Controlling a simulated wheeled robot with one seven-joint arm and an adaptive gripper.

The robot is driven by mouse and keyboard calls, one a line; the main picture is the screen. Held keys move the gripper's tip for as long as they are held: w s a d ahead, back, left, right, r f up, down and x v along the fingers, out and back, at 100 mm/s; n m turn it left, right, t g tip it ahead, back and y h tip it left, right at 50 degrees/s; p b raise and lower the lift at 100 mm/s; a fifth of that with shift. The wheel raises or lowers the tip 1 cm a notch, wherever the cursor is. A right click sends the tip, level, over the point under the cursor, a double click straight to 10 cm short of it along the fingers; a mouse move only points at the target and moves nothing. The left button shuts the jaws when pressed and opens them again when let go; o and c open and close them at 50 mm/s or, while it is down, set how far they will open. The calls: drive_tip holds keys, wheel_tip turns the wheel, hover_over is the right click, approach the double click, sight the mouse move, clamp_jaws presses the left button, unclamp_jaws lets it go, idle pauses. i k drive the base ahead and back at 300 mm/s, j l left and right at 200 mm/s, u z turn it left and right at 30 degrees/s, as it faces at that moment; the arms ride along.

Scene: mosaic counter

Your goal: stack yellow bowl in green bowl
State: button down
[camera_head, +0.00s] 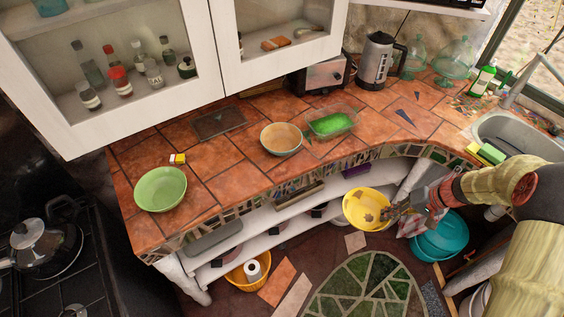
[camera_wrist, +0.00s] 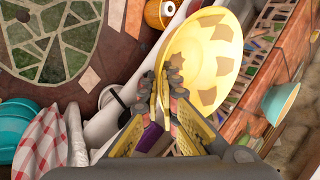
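The yellow bowl (camera_head: 368,207) has brownish patches and is held in the air in front of the counter's front edge. My gripper (camera_head: 392,212) is shut on its rim, on the bowl's right side in the head view. In the wrist view my gripper's fingers (camera_wrist: 168,88) pinch the near rim of the yellow bowl (camera_wrist: 210,50), which is tilted. The green bowl (camera_head: 161,189) stands upright and looks empty on the left end of the tiled counter, well to the left of my gripper.
A tan bowl with a bluish outside (camera_head: 281,139) and a glass dish with green contents (camera_head: 332,123) stand mid-counter. White cabinets (camera_head: 120,70) overhang the counter's back. Bare tiles (camera_head: 222,160) lie between the bowls.

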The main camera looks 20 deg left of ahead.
sight(164, 196)
drive_tip(key=k+j+u, duration=0.15)
drive_tip(key=u, duration=0.2)
drive_tip(key=k+j+u, duration=0.1)
drive_tip(key=j+u, duration=0.25)
drive_tip(key=k+j+u, duration=0.1)
drive_tip(key=u, duration=0.25)
